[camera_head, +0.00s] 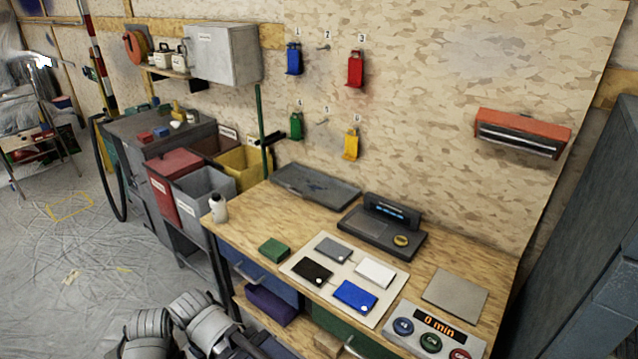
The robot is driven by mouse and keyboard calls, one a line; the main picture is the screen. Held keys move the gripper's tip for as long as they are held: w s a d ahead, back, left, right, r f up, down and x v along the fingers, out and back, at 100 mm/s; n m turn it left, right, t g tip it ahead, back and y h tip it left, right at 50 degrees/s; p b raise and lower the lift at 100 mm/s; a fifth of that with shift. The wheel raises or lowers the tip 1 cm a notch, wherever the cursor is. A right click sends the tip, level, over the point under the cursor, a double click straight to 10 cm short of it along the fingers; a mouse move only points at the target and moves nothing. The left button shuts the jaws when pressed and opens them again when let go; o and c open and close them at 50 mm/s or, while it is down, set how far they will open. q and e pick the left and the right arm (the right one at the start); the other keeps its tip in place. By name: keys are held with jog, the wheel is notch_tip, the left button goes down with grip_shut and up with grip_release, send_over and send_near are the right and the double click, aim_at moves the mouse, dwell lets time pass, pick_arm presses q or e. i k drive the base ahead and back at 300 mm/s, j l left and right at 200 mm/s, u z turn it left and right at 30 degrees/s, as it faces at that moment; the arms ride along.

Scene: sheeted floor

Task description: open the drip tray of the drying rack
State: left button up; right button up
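I cannot clearly make out a drying rack or its drip tray. A metal-framed stand (36,140) with a shelf is at the far left, beside clear plastic sheeting; I cannot tell whether it is the rack. A flat dark grey tray (315,186) lies at the back of the wooden workbench, against the wall. Grey rounded links of my own arms show at the bottom left, below the bench's front edge. No fingertips of either gripper can be made out.
The workbench (462,262) holds a dark scale (383,227), a board with several coloured cards, a green block (273,250) and a button panel (435,333). Bins (205,192) and a grey cabinet stand to its left. The sheeted floor (75,285) at left is mostly clear.

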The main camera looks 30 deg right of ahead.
aim_at(302, 181)
jog(key=i+z, duration=0.6)
jog(key=z, duration=0.2)
jog(key=i+j+z, duration=0.15)
jog(key=z, duration=0.25)
jog(key=i+j+z, duration=0.25)
jog(key=z, duration=0.15)
jog(key=i, duration=0.1)
